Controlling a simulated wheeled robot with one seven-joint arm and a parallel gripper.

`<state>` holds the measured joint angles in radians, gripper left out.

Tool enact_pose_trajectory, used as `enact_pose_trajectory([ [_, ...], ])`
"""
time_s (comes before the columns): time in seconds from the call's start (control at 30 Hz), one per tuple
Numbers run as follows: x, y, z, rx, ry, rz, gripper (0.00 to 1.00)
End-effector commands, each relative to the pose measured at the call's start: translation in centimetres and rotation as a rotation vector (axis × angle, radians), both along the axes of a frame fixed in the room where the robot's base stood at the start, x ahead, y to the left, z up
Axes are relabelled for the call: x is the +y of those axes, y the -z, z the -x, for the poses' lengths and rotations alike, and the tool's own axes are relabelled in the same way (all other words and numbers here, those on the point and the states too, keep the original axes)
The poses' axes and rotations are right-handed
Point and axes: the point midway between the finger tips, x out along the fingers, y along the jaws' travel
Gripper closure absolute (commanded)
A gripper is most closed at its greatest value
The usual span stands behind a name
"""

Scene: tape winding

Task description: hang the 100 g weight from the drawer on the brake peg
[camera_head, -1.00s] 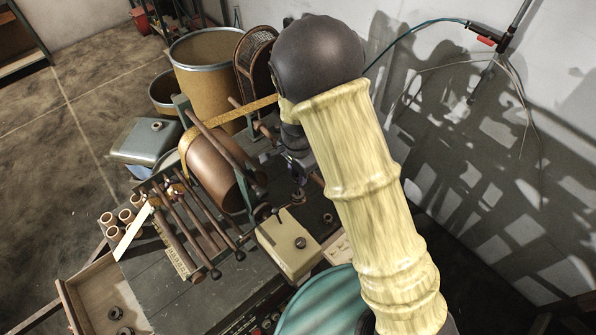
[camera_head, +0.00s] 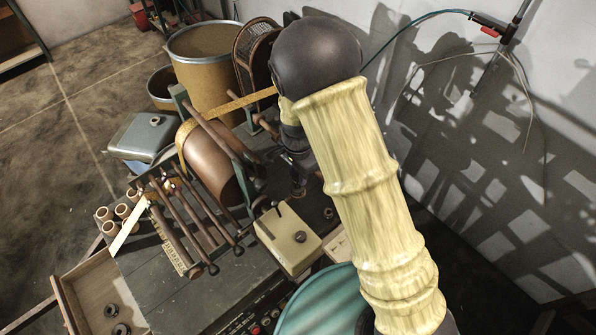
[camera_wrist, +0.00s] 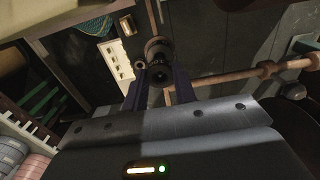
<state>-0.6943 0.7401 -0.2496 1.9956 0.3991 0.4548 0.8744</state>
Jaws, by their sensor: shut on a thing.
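My gripper (camera_wrist: 160,95) is shut on a dark round weight (camera_wrist: 158,73) that sits between its blue fingertips in the wrist view. The weight's mark cannot be read. In the head view my gripper (camera_head: 298,182) is small, dark and partly hidden behind my arm, beside the machine's brown roller. The open drawer (camera_head: 84,273) is at the lower left and holds two dark ring weights (camera_head: 111,310). A copper-brown rod (camera_wrist: 225,83) runs right from close behind the weight in the wrist view. I cannot tell which part is the brake peg, or whether the weight touches anything.
The brown roller (camera_head: 212,165) and several slim rods (camera_head: 190,215) stand left of my gripper. A cream box with a knob (camera_head: 288,240) is just below it. A yellow-brown tape (camera_head: 235,104) crosses above the roller. A teal round top (camera_head: 322,303) is at the front.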

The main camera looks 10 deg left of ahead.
Motion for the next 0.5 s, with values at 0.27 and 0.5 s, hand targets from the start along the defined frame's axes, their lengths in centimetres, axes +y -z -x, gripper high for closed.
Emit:
enact_pose_trajectory([
  [0.27,0.00,1.10,-0.02,0.000,0.000,0.000,0.97],
  [0.5,0.02,1.25,-0.02,-0.001,0.000,-0.001,0.97],
])
